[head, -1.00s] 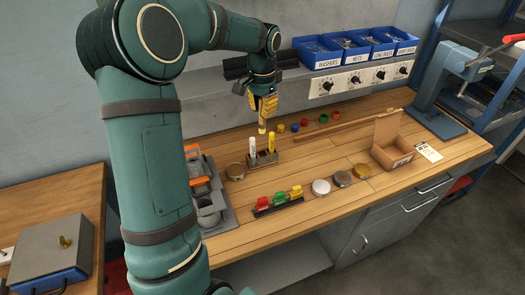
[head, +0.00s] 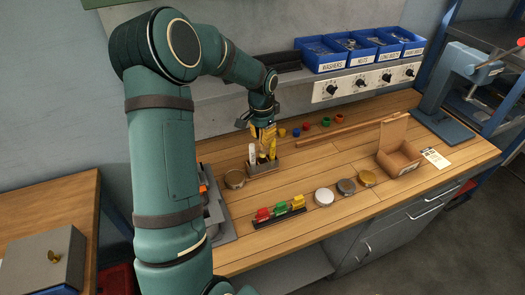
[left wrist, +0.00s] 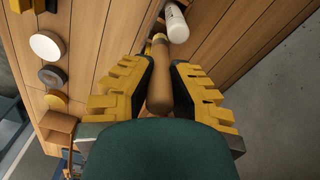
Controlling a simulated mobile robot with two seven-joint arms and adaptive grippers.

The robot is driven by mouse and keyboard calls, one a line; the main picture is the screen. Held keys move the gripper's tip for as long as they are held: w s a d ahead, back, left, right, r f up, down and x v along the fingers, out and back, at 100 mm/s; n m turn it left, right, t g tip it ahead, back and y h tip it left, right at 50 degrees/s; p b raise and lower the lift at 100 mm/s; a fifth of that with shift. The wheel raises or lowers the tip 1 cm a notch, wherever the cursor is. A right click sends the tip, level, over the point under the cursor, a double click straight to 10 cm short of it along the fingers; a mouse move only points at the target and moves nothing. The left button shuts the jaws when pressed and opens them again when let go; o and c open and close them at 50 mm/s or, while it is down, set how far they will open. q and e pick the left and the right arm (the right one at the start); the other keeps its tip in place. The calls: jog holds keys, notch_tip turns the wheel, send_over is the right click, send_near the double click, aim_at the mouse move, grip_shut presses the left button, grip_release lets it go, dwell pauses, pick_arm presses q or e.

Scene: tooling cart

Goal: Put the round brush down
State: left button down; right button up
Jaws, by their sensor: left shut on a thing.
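My left gripper (head: 264,133) is shut on the round brush, with its fingers pointing down over the small holder block (head: 264,170). In the left wrist view the brush's tan handle (left wrist: 159,82) lies between the yellow fingers (left wrist: 160,66). In the head view the brush is mostly hidden by the fingers, and its lower end is at the holder between a white marker (head: 252,154) and a yellow marker (head: 273,148). I cannot tell how deep it sits. The white marker also shows close beside the brush in the left wrist view (left wrist: 176,22). My right gripper is out of view.
A rack with coloured clips (head: 281,215) and several round lids, one white (head: 324,197), lie in front. An open cardboard box (head: 398,160) is at the right. Blue bins (head: 322,56) stand behind.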

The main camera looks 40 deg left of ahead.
aim_at(263, 150)
pick_arm(q)
jog(key=shift+f, duration=3.1)
jog(key=c, duration=1.1)
grip_release()
jog(key=shift+f, duration=0.1)
jog(key=shift+o, duration=0.2)
